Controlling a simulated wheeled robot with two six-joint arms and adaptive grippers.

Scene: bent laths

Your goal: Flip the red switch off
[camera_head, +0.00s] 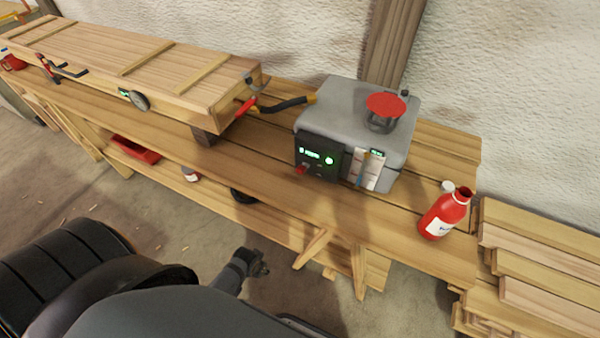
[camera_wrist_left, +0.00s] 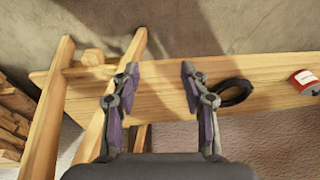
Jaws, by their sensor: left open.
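The red switch (camera_head: 300,169) is a small red piece low on the dark front panel (camera_head: 318,158) of a grey metal box. The panel has lit green displays, and the box (camera_head: 330,112) stands on the wooden bench. My left gripper (camera_head: 258,264) is low in front of the bench, below and to the left of the switch and well apart from it. In the left wrist view its two fingers (camera_wrist_left: 160,70) are spread with nothing between them. The switch does not show in that view. My right gripper is not in view.
A red cap (camera_head: 386,105) tops the box; a black hose (camera_head: 284,104) joins it to a long wooden chest (camera_head: 140,65). A red bottle (camera_head: 445,213) stands to the right. A black ring (camera_wrist_left: 234,93) lies on the lower shelf. Trestle legs (camera_head: 313,247) stand near my gripper.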

